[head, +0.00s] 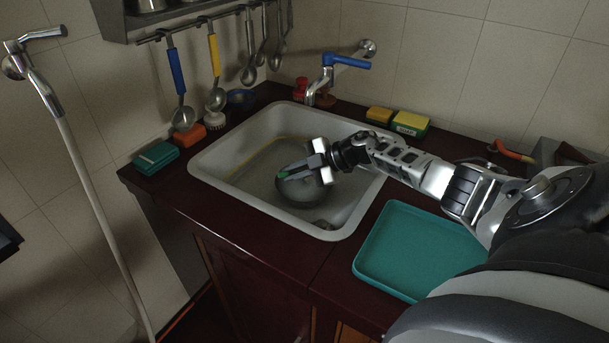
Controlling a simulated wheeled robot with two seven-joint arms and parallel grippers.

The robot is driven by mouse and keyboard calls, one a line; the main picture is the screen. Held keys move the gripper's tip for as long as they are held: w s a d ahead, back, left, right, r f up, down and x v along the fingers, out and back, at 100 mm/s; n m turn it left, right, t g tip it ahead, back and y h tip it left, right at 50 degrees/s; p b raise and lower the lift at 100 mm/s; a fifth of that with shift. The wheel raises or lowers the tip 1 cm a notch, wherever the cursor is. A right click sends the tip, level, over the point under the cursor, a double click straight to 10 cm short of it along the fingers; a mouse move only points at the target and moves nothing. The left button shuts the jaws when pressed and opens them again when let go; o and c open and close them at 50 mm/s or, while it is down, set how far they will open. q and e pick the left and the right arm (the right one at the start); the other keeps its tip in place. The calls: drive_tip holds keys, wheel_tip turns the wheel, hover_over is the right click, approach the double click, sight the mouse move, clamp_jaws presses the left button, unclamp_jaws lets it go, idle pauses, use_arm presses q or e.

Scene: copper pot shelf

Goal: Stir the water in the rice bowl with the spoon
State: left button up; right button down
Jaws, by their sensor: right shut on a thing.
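The rice bowl (305,195) is a grey round bowl on the bottom of the white sink, left of the drain. My right gripper (290,173) reaches in from the right, over the bowl, and covers part of it. It is shut on the spoon, of which only a small green bit (281,174) shows at the fingertips. The rest of the spoon is hidden or too small to make out. I cannot tell whether its end touches the water, and the water in the bowl is not clear to see. My left gripper is out of view.
The sink (215,165) has a raised rim around the bowl. A blue-handled tap (345,61) stands behind it. A teal tray (415,250) lies on the right counter under my arm. Sponges (410,123) lie behind the sink; ladles (183,115) hang at the back left.

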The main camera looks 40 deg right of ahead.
drive_tip(key=shift+a, duration=0.1)
drive_tip(key=shift+r+p, duration=1.1)
drive_tip(key=shift+r, duration=1.85)
drive_tip(key=shift+r, duration=0.1)
drive_tip(key=shift+r, duration=1.9)
